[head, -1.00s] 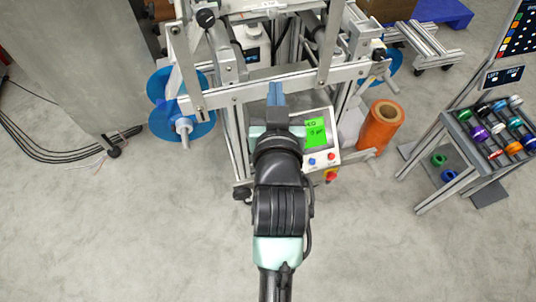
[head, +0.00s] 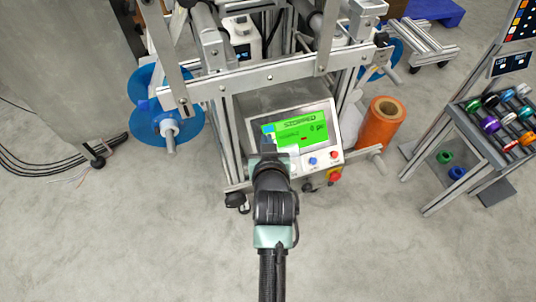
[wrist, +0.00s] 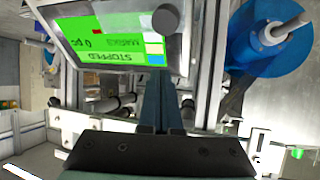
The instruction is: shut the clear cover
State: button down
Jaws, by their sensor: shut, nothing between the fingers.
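My gripper (head: 268,130) is shut and empty, in front of the left part of the machine's control panel and below the metal crossbar. In the wrist view its fingers (wrist: 162,105) lie together, pointing toward the panel. I cannot tell whether they touch anything. The metal crossbar (head: 270,78) spans the machine front, with upright bars rising from its left and right. I cannot make out a clear sheet for certain, so I cannot tell the cover's exact position.
The green screen (head: 300,128) reads STOPPED, with buttons (head: 313,161) below it. Blue reels (head: 168,122) stick out at left. An orange roll (head: 381,122) stands at right, near a rack (head: 455,150) of coloured spools. The foreground floor is clear.

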jog(key=shift+s+f+b, duration=0.2)
jog(key=shift+s+f, duration=0.15)
jog(key=shift+f, duration=0.3)
jog(key=shift+s+f+b, duration=0.15)
jog(key=shift+s+f, duration=0.2)
jog(key=shift+f, duration=0.25)
jog(key=shift+s+f, duration=0.3)
jog(key=shift+s, duration=0.1)
jog(key=shift+s+d+f, duration=0.3)
jog(key=shift+s+f, duration=0.6)
jog(key=shift+f, duration=0.05)
jog(key=shift+s+d+f, duration=0.25)
jog(key=shift+s+f, duration=0.6)
jog(key=shift+f, duration=0.1)
